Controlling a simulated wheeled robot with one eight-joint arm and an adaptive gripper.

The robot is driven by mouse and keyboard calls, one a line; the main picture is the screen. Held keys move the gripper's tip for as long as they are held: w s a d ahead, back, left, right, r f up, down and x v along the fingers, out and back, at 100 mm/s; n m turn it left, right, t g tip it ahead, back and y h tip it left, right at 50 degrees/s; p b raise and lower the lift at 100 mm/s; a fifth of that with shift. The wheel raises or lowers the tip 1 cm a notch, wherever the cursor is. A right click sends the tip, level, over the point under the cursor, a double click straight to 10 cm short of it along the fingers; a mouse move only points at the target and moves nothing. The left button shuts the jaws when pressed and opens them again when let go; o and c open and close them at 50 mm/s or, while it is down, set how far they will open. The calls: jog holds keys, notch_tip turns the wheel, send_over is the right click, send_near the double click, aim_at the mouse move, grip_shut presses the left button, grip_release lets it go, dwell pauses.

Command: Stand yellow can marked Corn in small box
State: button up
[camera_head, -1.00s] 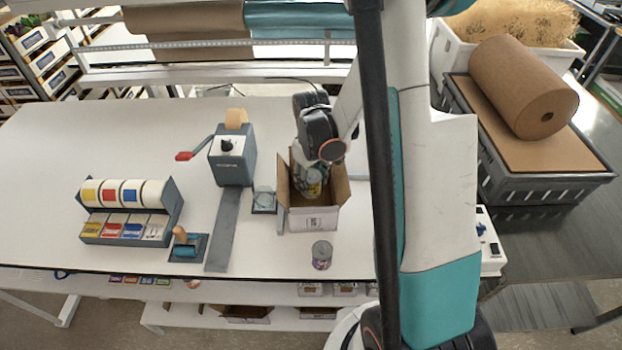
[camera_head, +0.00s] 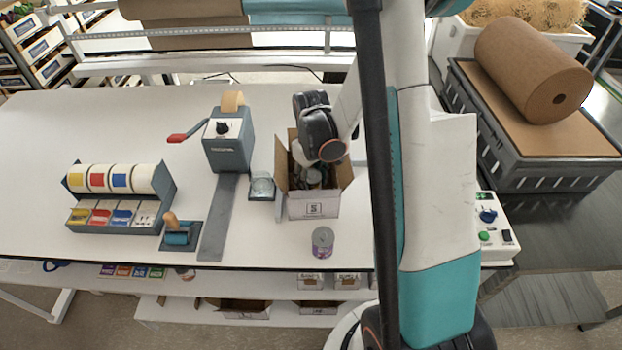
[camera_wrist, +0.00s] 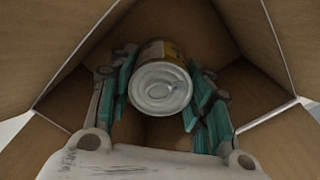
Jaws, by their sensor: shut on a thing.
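The small box (camera_head: 314,207) is an open cardboard box marked S on the white table, with its flaps spread. My gripper (camera_wrist: 160,95) is inside the box opening, pointing down, with its teal fingers on both sides of a can. The can (camera_wrist: 160,88) shows a silver end and a yellow label edge in the wrist view, so it looks like the yellow one. The Corn word is not readable. In the head view my wrist and the box walls mostly hide the gripper and can. I cannot tell whether the can touches the box floor.
A second can with a purple label (camera_head: 322,243) stands on the table in front of the box. A small glass-like dish (camera_head: 262,186) and a grey tape dispenser (camera_head: 228,140) are left of the box. A label rack (camera_head: 120,205) stands further left.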

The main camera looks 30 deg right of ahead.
jog(key=shift+f, duration=0.1)
jog(key=o, duration=1.2)
jog(key=shift+r+p, duration=4.9)
jog(key=shift+r, duration=3.15)
jog(key=shift+a, duration=0.1)
